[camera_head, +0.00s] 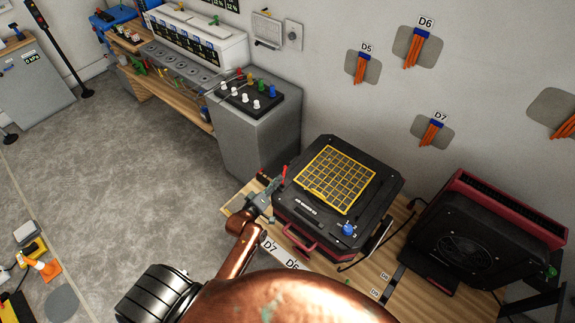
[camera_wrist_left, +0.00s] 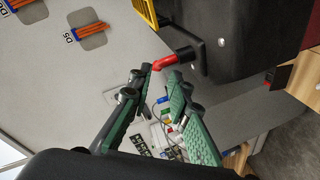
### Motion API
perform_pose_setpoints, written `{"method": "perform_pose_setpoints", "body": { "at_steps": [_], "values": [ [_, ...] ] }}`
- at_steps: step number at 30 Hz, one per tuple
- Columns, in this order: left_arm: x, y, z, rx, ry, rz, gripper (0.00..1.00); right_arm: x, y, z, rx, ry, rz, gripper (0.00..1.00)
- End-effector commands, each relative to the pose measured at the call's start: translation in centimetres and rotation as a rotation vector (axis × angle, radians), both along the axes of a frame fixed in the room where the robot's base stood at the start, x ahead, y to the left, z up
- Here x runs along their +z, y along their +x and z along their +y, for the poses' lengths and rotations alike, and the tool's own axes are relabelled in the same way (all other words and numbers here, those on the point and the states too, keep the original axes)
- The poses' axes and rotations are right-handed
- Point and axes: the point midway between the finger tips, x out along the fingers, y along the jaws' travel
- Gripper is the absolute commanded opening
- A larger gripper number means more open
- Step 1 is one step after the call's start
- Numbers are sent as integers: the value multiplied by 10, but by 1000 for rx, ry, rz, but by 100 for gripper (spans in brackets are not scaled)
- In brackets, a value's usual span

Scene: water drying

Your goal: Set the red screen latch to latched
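The red screen latch (camera_head: 284,172) shows as a small red lever at the left side of the black machine (camera_head: 302,213) with a yellow grid screen (camera_head: 335,179). In the left wrist view the latch (camera_wrist_left: 166,63) is a red lever on a black pivot, sticking out from the machine's dark side (camera_wrist_left: 240,45). My left gripper (camera_head: 268,194) is beside the machine's left corner, close to the latch. In the wrist view its green-padded fingers (camera_wrist_left: 161,76) are apart, with the lever's red end at the gap between the tips. I cannot tell whether they touch. My right gripper is out of view.
The machine stands on a wooden bench (camera_head: 228,209). A red-trimmed black fan unit (camera_head: 480,240) is to its right. A grey cabinet (camera_head: 243,145) with a knob panel stands behind left. A red front handle (camera_head: 298,240) and blue knob (camera_head: 348,230) are on the machine.

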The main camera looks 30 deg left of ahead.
Motion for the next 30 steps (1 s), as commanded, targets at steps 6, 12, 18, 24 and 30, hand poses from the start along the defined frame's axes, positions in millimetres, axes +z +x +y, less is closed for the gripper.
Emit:
{"method": "perform_pose_setpoints", "body": {
  "at_steps": [6, 12, 18, 24, 30],
  "values": [
    [-1, 3, 5, 9, -1, -1, 17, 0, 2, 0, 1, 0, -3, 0],
    [-7, 31, 8, 15, -1, -1, 17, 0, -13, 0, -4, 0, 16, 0],
    [-14, 58, 8, 16, 0, 0, 17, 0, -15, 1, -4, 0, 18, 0],
    [-16, 71, 7, 14, 0, 0, 17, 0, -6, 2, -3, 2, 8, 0],
    [-16, 72, 6, 13, 0, -1, 17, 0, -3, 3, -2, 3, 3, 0]
  ]
}}
